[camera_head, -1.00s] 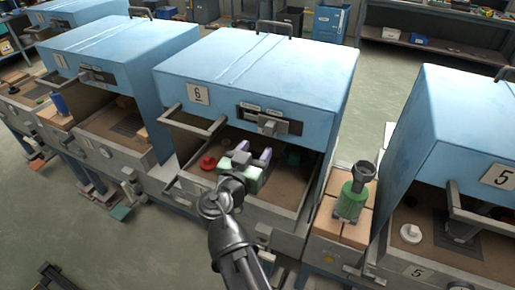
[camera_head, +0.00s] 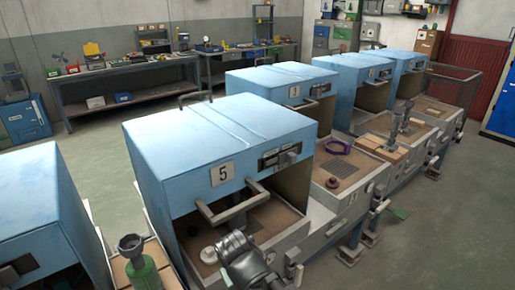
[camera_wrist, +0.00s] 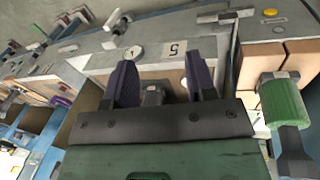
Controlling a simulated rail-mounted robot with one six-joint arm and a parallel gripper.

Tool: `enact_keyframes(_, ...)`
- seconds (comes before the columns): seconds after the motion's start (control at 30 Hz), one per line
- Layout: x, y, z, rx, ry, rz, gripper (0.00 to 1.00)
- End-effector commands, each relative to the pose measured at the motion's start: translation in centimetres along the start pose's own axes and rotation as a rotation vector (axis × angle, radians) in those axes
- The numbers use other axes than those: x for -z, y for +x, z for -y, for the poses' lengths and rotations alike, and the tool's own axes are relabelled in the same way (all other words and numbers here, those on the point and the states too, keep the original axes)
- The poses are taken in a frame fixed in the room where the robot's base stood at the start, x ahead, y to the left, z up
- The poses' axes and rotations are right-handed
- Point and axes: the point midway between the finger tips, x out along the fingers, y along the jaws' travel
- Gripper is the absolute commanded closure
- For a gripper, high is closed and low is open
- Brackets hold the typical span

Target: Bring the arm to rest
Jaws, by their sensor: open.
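My gripper (camera_wrist: 162,80) is open in the wrist view, its two dark purple finger pads apart with nothing held between them. In the head view my dark arm shows at the bottom, in front of the blue oven marked 5 (camera_head: 160,140); the fingertips cannot be made out there. The pale round part (camera_head: 208,255) lies on the tray inside that oven.
A green-handled tool (camera_head: 143,270) stands on bricks left of oven 5; it also shows in the wrist view (camera_wrist: 284,103). A raised bar handle (camera_head: 232,205) juts from oven 5 near my arm. A purple ring (camera_head: 334,147) lies on the station to the right. Open floor (camera_head: 440,235) is at right.

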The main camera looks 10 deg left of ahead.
Motion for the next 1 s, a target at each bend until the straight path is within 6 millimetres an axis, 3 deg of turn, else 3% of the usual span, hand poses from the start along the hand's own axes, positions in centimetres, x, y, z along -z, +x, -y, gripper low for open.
enact_keyframes(0.03,-1.8,0.8,-3.9,0.056,0.084,0.045,0.49)
enact_keyframes(0.2,-7.5,2.7,-15.1,0.193,0.416,0.112,0.49)
enact_keyframes(0.3,-10.9,3.6,-20.5,0.189,0.577,0.125,0.49)
enact_keyframes(0.4,-13.1,4.0,-23.6,0.183,0.672,0.134,0.49)
enact_keyframes(0.53,-14.1,4.2,-24.8,0.18,0.71,0.137,0.49)
enact_keyframes(1.0,-13.9,4.2,-24.7,0.178,0.707,0.136,0.49)
